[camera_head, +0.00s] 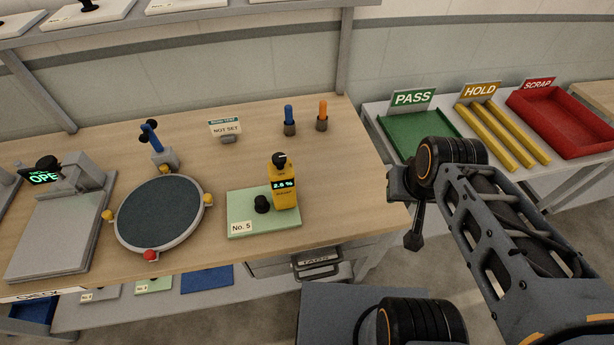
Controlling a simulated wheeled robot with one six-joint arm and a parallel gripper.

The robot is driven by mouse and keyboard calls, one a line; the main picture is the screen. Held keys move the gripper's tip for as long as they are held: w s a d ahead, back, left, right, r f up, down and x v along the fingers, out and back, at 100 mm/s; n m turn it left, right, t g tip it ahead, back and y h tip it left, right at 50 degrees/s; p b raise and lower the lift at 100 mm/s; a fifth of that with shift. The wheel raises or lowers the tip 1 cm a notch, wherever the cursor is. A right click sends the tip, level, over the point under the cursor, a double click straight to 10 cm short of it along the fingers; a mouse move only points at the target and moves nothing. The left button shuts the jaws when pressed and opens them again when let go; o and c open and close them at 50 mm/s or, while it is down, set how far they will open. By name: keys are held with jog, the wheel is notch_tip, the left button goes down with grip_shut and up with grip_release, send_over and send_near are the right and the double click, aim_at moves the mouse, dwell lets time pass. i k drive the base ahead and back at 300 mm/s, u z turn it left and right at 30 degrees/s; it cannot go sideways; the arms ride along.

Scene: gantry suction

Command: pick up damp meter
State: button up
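The damp meter is the yellow handheld device (284,195) with a black top and a lit display that seems to read 2.8 %. It stands upright at the right side of a pale green plate (240,219) labelled No. 5, beside the plate's black knob (262,204). My gripper (413,240) is off to the right of the damp meter, past the workbench's right edge and apart from it. Its fingers show only from the side, so I cannot tell whether they are open. I see nothing held in it.
On the wooden workbench (350,185), a round dark disc (158,212) and a grey press-like device (62,225) stand left. A NOT SET sign (226,129), blue marker (289,117) and orange marker (322,115) stand behind. Green PASS (415,135), yellow HOLD (500,135) and red SCRAP (565,125) trays are right.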

aim_at(282, 182)
jog(key=z, duration=0.1)
jog(key=k, duration=0.75)
jog(key=u, duration=1.55)
jog(key=i, duration=0.5)
jog(key=z, duration=0.05)
